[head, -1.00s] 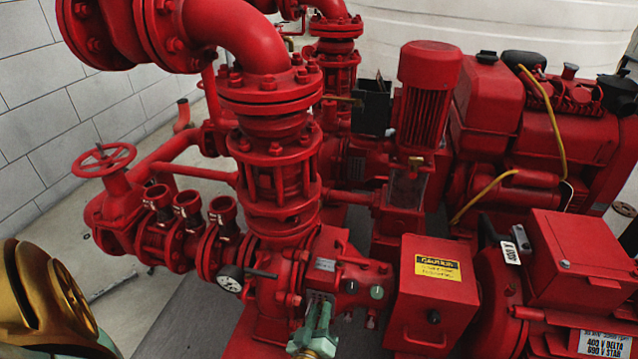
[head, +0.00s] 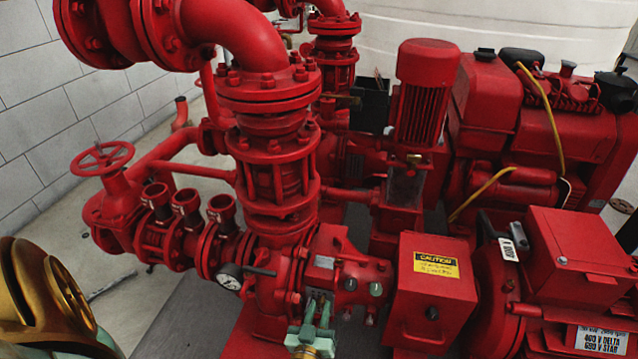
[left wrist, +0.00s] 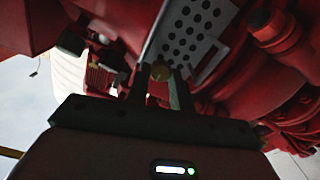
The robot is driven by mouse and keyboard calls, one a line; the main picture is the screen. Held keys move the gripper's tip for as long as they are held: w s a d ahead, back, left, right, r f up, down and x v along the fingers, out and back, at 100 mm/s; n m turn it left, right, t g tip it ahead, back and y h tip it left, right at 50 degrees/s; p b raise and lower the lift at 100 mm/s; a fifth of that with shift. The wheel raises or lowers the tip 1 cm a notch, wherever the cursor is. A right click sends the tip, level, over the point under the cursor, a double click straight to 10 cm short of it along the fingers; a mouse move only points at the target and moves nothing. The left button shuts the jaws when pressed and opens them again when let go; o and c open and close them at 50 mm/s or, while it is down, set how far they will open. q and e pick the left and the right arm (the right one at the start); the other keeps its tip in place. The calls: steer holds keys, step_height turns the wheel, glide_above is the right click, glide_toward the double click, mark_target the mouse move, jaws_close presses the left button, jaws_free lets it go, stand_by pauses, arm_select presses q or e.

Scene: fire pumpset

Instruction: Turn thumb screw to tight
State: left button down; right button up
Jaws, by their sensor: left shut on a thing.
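In the head view my left gripper (head: 318,302) is green with a brass base and points up at the front of the pump, at the bottom middle. Its fingers hide the screw there. I cannot tell how tight the screw is. My right gripper is not in view.
A perforated light plate (left wrist: 190,35) is close to the fingers in the left wrist view. A pressure gauge (head: 230,276) is left of the gripper. A red box with a yellow caution label (head: 436,263) is on the right. Red pipes and flanges (head: 268,88) rise behind.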

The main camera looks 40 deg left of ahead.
arm_select(q)
steer(key=shift+s+d+f, duration=0.1)
steer(key=shift+d+f, duration=0.05)
steer(key=shift+f, duration=0.05)
steer(key=c, duration=1.3)
jaws_free()
steer(key=shift+o, duration=0.5)
steer(key=shift+r, duration=0.15)
steer(key=shift+a+r, duration=0.1)
steer(key=shift+a, duration=0.1)
